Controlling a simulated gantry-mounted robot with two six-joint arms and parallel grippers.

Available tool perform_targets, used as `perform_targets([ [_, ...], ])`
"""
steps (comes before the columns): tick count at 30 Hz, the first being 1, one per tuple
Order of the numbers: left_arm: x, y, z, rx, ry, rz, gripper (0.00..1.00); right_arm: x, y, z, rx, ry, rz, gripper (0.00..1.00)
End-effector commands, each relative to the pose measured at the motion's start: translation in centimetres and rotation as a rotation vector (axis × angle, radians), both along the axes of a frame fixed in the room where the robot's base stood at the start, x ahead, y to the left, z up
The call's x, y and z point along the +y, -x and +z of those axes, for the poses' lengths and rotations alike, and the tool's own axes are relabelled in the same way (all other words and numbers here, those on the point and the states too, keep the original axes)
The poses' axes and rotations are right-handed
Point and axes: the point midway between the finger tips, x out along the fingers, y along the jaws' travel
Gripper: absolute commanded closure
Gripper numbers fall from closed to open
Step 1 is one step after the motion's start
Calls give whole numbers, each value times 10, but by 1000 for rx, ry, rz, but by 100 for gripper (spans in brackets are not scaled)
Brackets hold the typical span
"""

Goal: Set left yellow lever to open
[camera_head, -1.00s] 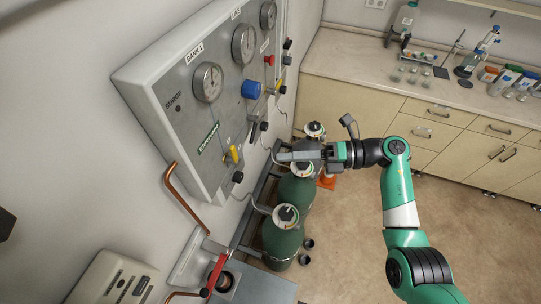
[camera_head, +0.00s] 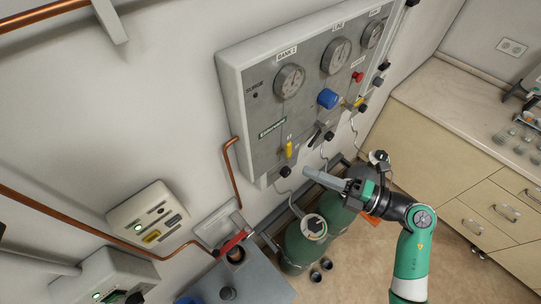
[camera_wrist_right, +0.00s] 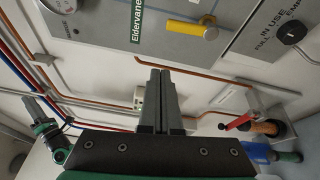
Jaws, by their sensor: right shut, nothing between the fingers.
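The left yellow lever (camera_head: 289,149) sits on the lower front of the grey gauge panel, under the BANK 1 gauge. It points roughly up the panel in the head view. In the right wrist view the yellow lever (camera_wrist_right: 204,29) shows near the top, beyond my fingers and to their right. My right gripper (camera_head: 309,172) is shut and empty, its fingers pointing left, a little below and right of the lever and apart from it. The closed fingers (camera_wrist_right: 158,72) also show in the wrist view.
A second yellow lever (camera_head: 360,102), a blue knob (camera_head: 328,98) and a red knob (camera_head: 358,77) are farther right on the panel. Green gas cylinders (camera_head: 300,250) stand below. A copper pipe (camera_head: 231,170) runs beside the panel. A red-handled valve (camera_head: 233,243) is lower left.

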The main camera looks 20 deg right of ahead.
Motion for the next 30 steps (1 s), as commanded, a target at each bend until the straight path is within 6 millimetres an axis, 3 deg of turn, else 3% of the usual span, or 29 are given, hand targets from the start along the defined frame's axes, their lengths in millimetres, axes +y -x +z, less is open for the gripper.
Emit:
perform_targets([
  [6,0,0,8,1,0,0,75,-8,20,-23,61,-30,-40,100],
  [13,0,0,9,1,0,0,75,-4,14,-22,61,-31,-39,100],
  [27,0,0,16,1,0,0,75,59,-54,-25,60,-29,-37,100],
  [28,0,0,16,1,0,0,75,60,-58,-24,59,-30,-38,100],
  [30,0,0,16,1,0,1,75,43,-63,-24,60,-29,-46,100],
])
